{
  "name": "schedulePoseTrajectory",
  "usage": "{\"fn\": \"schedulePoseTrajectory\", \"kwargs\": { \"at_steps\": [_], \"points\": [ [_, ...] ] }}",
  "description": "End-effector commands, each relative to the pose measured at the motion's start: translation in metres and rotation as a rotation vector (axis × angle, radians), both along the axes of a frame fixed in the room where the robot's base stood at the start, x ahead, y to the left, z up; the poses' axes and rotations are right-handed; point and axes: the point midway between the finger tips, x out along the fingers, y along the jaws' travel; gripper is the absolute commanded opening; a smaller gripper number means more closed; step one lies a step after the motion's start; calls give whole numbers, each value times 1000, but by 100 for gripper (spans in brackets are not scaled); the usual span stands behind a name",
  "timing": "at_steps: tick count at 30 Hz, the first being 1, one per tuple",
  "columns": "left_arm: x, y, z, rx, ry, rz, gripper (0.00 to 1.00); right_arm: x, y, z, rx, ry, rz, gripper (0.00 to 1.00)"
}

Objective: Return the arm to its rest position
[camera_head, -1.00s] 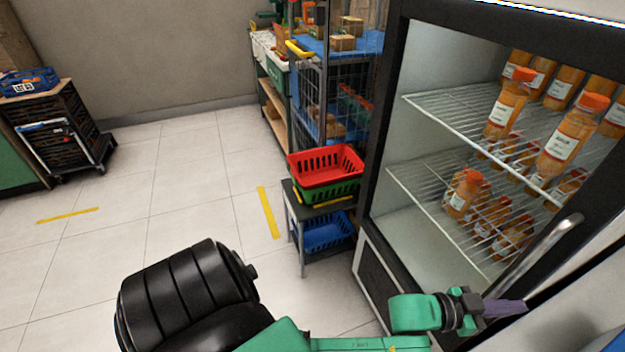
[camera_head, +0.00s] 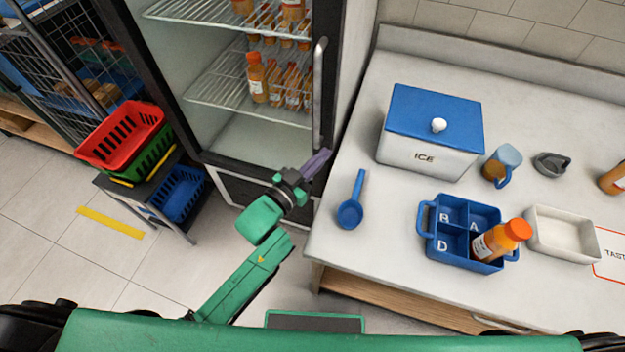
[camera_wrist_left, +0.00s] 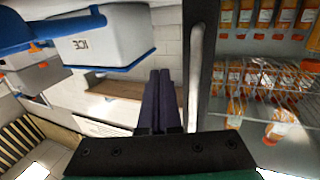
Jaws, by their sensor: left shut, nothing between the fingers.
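My left gripper (camera_head: 317,162) is shut and empty, its purple fingers pressed together. In the head view it is in front of the open fridge, near the long door handle (camera_head: 319,95) and left of the counter. The left wrist view shows its closed fingers (camera_wrist_left: 160,100) beside the handle (camera_wrist_left: 195,75), apart from the bottles. My green left arm (camera_head: 245,280) reaches up from the lower middle. My right gripper is not in view.
The counter (camera_head: 340,255) holds an ice box (camera_head: 425,155), a blue scoop (camera_head: 350,213), a mug (camera_head: 502,165), a blue divided caddy (camera_head: 440,255) with a juice bottle (camera_head: 500,240), and a white tray (camera_head: 535,245). Red (camera_head: 120,135) and blue (camera_head: 180,195) baskets stand at left.

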Motion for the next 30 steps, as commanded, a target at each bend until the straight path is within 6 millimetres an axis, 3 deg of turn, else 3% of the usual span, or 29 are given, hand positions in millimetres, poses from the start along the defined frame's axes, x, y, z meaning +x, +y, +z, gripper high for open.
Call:
{"fn": "schedulePoseTrajectory", "kwargs": {
  "at_steps": [3, 8, 17, 20, 23, 26, 30],
  "points": [
    [-26, 7, -3, -1, 4, 0, 0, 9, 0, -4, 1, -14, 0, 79],
    [-51, 13, -2, 0, 2, -1, 0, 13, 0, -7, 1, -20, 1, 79],
    [-56, 15, 0, 1, 1, -1, 0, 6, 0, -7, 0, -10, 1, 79],
    [-54, 19, -13, 17, 22, 9, 0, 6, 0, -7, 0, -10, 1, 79],
    [-50, 34, -63, 84, 110, 46, 0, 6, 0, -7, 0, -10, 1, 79],
    [-54, 67, -144, 190, 264, 110, 0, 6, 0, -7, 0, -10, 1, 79],
    [-88, 126, -260, 335, 517, 200, 0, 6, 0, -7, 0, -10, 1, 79]
  ]
}}
